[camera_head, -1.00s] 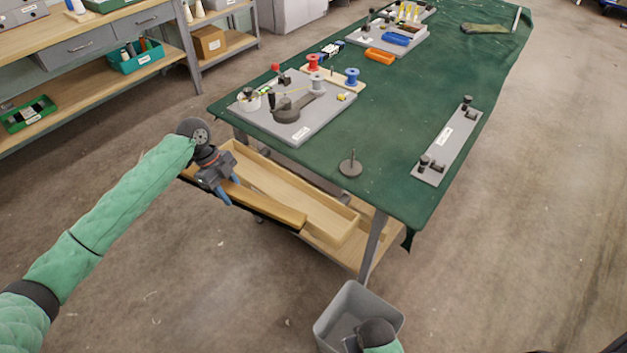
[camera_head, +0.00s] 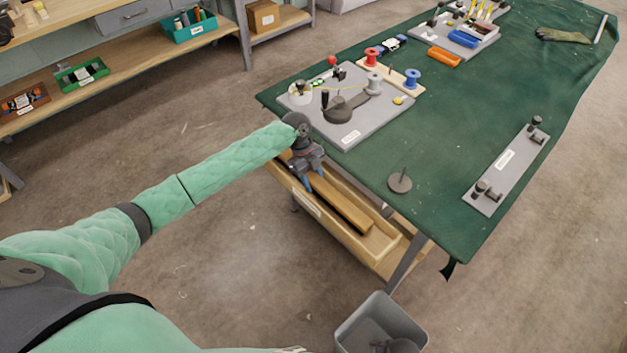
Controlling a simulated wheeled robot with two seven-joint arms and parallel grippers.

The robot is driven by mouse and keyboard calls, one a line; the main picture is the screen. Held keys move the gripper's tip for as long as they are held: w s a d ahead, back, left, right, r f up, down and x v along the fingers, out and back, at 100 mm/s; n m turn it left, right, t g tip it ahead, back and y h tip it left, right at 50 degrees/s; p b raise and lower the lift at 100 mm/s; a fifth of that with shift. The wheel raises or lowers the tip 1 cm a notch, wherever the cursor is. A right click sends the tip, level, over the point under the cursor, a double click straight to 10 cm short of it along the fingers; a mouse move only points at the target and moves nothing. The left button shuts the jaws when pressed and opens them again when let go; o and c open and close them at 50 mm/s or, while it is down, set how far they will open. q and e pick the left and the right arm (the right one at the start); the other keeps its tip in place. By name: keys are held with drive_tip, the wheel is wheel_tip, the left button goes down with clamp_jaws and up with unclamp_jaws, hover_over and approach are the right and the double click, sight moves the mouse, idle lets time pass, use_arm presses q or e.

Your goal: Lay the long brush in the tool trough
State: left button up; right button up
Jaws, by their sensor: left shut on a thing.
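The long brush (camera_head: 348,211), a long wooden bar with a dark side, lies lengthwise within the outline of the tool trough. The tool trough (camera_head: 340,232) is a pale wooden open box along the near left side of the table. My left gripper (camera_head: 308,184) points down and is shut on the far end of the long brush. I cannot tell whether the brush touches the trough floor.
The green-covered table (camera_head: 440,130) stands right of the trough. A grey board with spools (camera_head: 350,136) and a dark spindle on a round base (camera_head: 400,183) are near its edge. The grey bin (camera_head: 382,312) stands on the floor. Floor left of the trough is clear.

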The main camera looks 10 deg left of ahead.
use_arm(q)
drive_tip(key=shift+f, duration=0.45)
use_arm(e)
drive_tip(key=shift+s+d+f, duration=0.1)
drive_tip(key=shift+s+f, duration=0.15)
drive_tip(key=shift+f, duration=0.35)
use_arm(q)
drive_tip(key=shift+f, duration=0.15)
use_arm(e)
drive_tip(key=shift+r, duration=0.15)
use_arm(q)
drive_tip(key=o, duration=0.8)
drive_tip(key=shift+s, duration=0.1)
drive_tip(key=shift+o, duration=0.2)
drive_tip(key=shift+a+r, duration=0.1)
drive_tip(key=shift+r, duration=0.15)
drive_tip(key=b+v, duration=0.3)
drive_tip(key=v, duration=0.7)
drive_tip(key=shift+r, duration=0.25)
drive_tip(key=shift+a+r, duration=0.2)
drive_tip(key=shift+r, duration=0.35)
use_arm(e)
wheel_tip(320, 180, up, 12)
drive_tip(key=w+a, duration=0.1)
drive_tip(key=w, duration=0.1)
drive_tip(key=shift+w+a, duration=0.3)
